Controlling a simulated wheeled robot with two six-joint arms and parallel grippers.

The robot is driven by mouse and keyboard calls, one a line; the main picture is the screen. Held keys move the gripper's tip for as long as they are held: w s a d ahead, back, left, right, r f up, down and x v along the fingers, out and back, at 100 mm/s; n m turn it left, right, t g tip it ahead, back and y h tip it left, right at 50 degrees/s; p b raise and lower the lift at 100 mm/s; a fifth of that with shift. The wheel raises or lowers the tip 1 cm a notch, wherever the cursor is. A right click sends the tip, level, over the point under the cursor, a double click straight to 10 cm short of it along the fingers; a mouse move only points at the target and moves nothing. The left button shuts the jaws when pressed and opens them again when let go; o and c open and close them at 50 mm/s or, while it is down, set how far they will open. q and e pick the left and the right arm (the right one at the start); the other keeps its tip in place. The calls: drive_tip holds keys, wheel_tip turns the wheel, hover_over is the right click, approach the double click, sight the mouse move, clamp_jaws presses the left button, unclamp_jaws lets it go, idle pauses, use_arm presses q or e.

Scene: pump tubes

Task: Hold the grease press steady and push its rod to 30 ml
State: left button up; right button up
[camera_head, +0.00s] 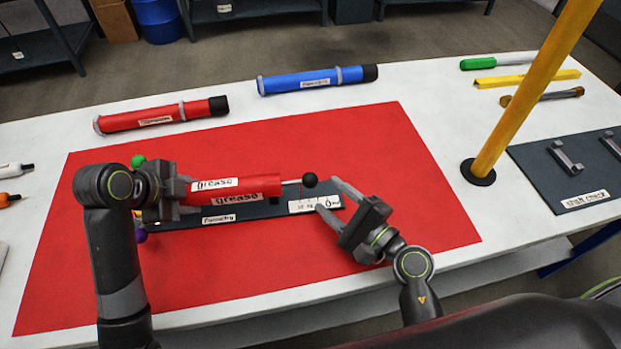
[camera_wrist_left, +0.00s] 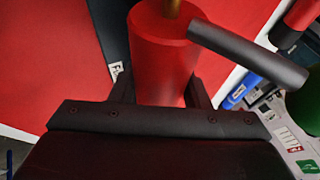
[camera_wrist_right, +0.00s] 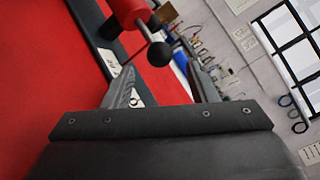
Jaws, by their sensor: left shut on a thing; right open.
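The grease press is a red cylinder (camera_head: 240,187) with "grease" labels, lying along a dark base on the red mat. Its thin rod ends in a black ball knob (camera_head: 310,180) on the right; the knob also shows in the right wrist view (camera_wrist_right: 159,54). My left gripper (camera_head: 184,192) is shut on the cylinder's left end; the red body fills the space between its fingers in the left wrist view (camera_wrist_left: 160,65). My right gripper (camera_head: 332,200) is open, its fingers near the knob and apart from it. A white scale plate (camera_head: 315,203) lies under the rod.
A red tube (camera_head: 160,117) and a blue tube (camera_head: 315,81) lie at the back of the white table. A yellow post (camera_head: 525,95) stands to the right, beside a dark "shaft check" board (camera_head: 570,160). The red mat (camera_head: 410,215) is clear to the right.

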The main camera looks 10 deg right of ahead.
sight(310, 179)
drive_tip(key=x, duration=0.6)
drive_tip(key=shift+w+a, duration=0.2)
drive_tip(key=shift+w, duration=0.1)
clamp_jaws()
